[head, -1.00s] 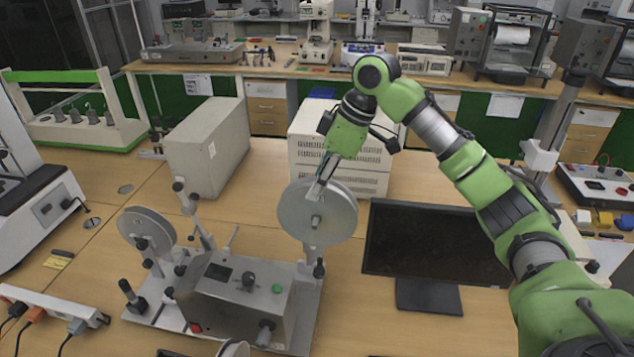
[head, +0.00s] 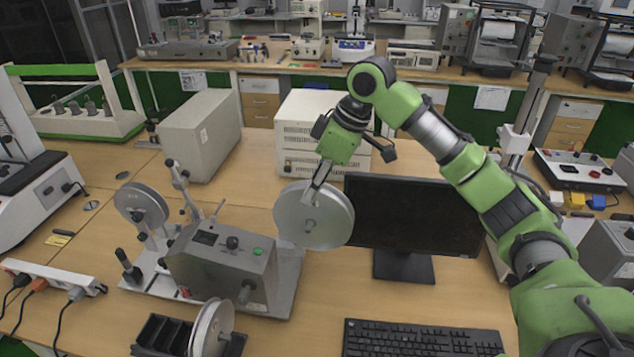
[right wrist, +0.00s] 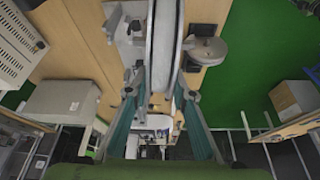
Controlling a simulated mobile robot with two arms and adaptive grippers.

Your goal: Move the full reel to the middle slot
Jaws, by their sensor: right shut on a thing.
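The full reel (head: 325,215), a large grey disc with a small hub, is held upright in the air to the right of the winding machine (head: 225,265). My right gripper (head: 317,186) is shut on its upper rim. In the right wrist view the reel (right wrist: 163,45) shows edge-on between the fingers of my right gripper (right wrist: 160,92). A black slotted rack (head: 160,335) lies at the bottom of the head view. Another reel (head: 212,328) stands in its right part. The rack is partly cut off, and its middle is partly hidden by that reel. My left gripper is not in view.
A smaller reel (head: 141,205) is on the machine's left arm. A monitor (head: 415,215) stands close behind and right of the held reel, with a keyboard (head: 420,338) in front. White boxes (head: 200,135) stand behind. Bare table lies between machine and keyboard.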

